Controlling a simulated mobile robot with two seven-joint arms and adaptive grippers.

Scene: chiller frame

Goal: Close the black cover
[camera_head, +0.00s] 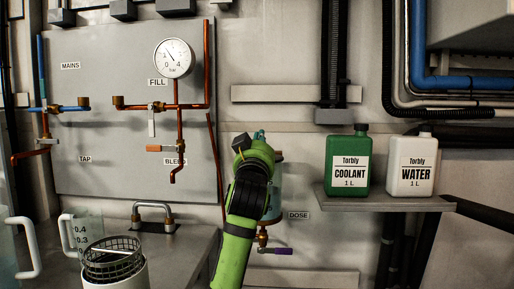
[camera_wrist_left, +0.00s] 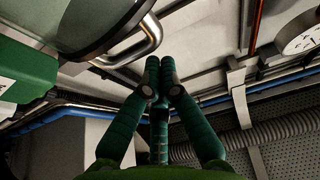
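My left arm rises through the middle of the head view, green with black joints. It ends in my left gripper (camera_head: 259,134) in front of the glass dosing vessel (camera_head: 275,193), whose right edge shows above the DOSE valve. In the left wrist view the teal fingers of the left gripper (camera_wrist_left: 161,66) come together at their tips, with nothing seen between them. A dark rounded part with a shiny metal rim (camera_wrist_left: 143,38) is just above and left of the fingertips there. I cannot tell whether it is the black cover; the arm hides much of the vessel. My right gripper is not in view.
The green coolant bottle (camera_head: 347,160) and white water bottle (camera_head: 411,164) stand on a shelf (camera_head: 385,202) to the right. A pressure gauge (camera_head: 174,58) and copper pipes are on the left panel. A wire basket (camera_head: 112,258) and a jug (camera_head: 88,229) are lower left.

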